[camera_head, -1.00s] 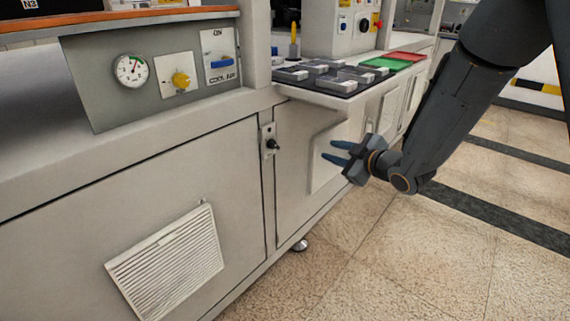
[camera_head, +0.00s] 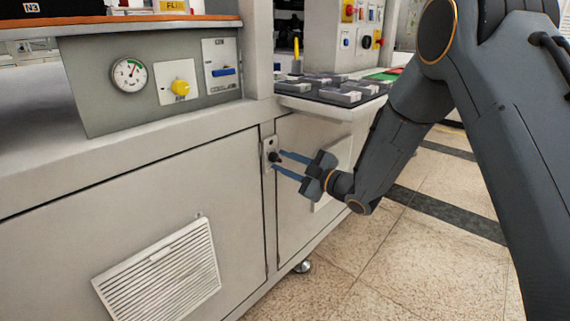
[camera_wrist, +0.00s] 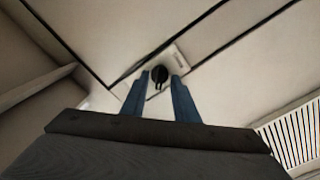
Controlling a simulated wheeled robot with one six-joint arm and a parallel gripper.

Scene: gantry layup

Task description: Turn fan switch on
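A black switch knob (camera_head: 274,157) sits on a small light metal plate (camera_head: 267,143) on the cabinet front, beside the seam between two panels. I see no readable label on it. My gripper (camera_head: 280,161) is open, with its two blue fingers pointing at the knob from the right. In the wrist view the knob (camera_wrist: 159,73) lies between the fingertips, with a small gap on each side. Whether the tips reach past the knob's front is hard to tell.
Above left, a sloped grey panel holds a gauge (camera_head: 129,75), a yellow knob (camera_head: 180,88) and a blue switch (camera_head: 223,72). A ledge with grey blocks (camera_head: 345,95) juts out above my gripper. A white vent (camera_head: 160,270) is at lower left. The floor at right is open.

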